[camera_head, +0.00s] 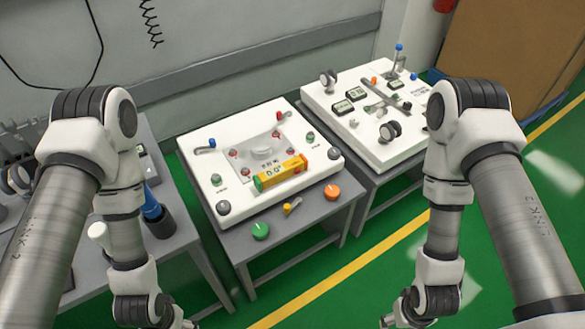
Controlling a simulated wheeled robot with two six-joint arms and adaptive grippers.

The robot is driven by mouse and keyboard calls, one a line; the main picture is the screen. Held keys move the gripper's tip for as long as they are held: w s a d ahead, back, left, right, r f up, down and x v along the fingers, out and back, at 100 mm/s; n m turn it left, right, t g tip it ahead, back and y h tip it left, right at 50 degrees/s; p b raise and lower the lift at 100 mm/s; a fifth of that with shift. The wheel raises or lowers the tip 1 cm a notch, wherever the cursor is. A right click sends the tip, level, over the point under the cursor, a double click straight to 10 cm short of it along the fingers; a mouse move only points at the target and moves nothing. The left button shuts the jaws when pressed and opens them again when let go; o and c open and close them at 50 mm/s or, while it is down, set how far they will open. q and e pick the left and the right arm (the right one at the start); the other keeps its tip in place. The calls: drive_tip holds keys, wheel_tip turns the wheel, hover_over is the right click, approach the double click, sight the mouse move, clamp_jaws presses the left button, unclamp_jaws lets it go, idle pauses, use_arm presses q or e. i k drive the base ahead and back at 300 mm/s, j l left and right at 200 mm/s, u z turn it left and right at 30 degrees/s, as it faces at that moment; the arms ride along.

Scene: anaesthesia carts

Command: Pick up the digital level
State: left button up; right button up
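The digital level (281,174) is a yellow and orange bar with a small display. It lies on the white panel (235,201) of the middle cart, near the panel's front edge. My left gripper (188,323) is at the bottom edge, in front of and left of the level, mostly cut off. My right gripper (386,321) is at the bottom edge, in front of and right of the level, also mostly cut off. Both are well apart from the level. Whether their fingers are open or shut does not show.
A second white panel (365,150) with gauges stands at right. A grey table (180,240) stands at left. The green floor (350,295) in front is clear.

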sight(275, 176)
drive_tip(key=i+l, duration=0.25)
drive_tip(key=i, duration=0.15)
drive_tip(key=i+l+z, duration=0.15)
drive_tip(key=i, duration=0.25)
